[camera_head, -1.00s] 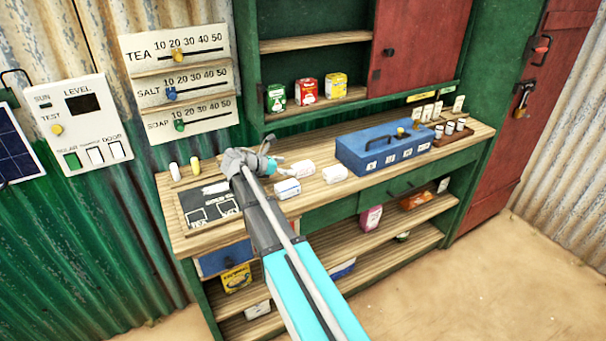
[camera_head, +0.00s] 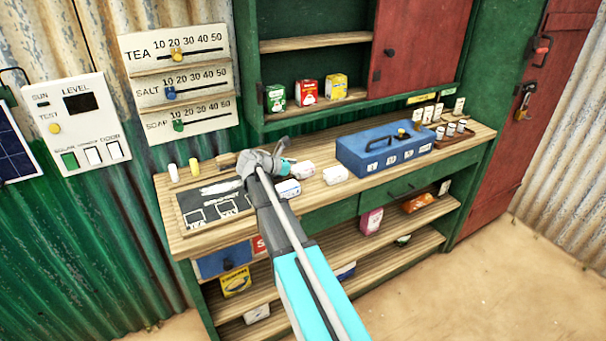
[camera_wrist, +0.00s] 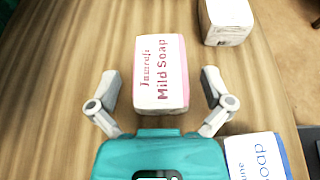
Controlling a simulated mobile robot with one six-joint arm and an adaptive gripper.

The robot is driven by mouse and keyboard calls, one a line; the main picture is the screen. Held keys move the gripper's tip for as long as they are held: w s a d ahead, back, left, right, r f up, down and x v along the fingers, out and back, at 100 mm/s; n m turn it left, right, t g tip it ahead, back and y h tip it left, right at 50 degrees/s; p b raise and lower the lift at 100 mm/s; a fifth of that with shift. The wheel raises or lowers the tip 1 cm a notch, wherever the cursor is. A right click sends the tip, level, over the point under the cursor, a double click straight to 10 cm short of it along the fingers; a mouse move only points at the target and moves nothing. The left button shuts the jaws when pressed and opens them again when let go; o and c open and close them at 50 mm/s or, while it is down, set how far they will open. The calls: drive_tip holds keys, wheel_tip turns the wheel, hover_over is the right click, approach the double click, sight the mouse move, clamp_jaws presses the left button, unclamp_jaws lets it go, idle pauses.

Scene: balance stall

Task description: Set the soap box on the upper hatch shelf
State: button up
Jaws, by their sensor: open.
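A white soap box with a pink side, lettered "Mild Soap" (camera_wrist: 160,75), lies on the wooden counter between my gripper's open fingers (camera_wrist: 161,82) in the wrist view. There is a gap between each finger and the box. In the head view this box (camera_head: 304,169) is just right of my gripper (camera_head: 287,166), over the counter. The upper hatch shelf (camera_head: 315,41) is the bare upper board in the green cabinet above, left of the red sliding door.
A blue-edged soap box (camera_wrist: 257,157) lies close to the right finger; another white box (camera_wrist: 226,20) is farther off. Several packets, including a red one (camera_head: 307,91), stand on the lower hatch shelf. A blue case (camera_head: 384,148) stands to the right on the counter.

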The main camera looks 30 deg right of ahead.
sight(305, 166)
drive_tip(key=shift+x, duration=1.1)
drive_tip(key=c, duration=1)
drive_tip(key=shift+r, duration=0.1)
wheel_tip(305, 166, up, 3)
drive_tip(key=p, duration=0.3)
drive_tip(key=shift+r, duration=0.1)
drive_tip(key=s+a+r+p, duration=0.1)
drive_tip(key=s+r+p, duration=0.2)
drive_tip(key=s, duration=0.1)
drive_tip(key=s+a+r+p, duration=0.2)
drive_tip(key=s+r+p, duration=0.1)
drive_tip(key=s, duration=0.1)
drive_tip(key=s+a+r+p, duration=0.1)
drive_tip(key=s+r+p, duration=0.2)
drive_tip(key=s, duration=0.2)
drive_tip(key=shift+s+a+r+p, duration=0.15)
drive_tip(key=shift+a+r+p, duration=0.05)
drive_tip(key=shift+r+p, duration=0.15)
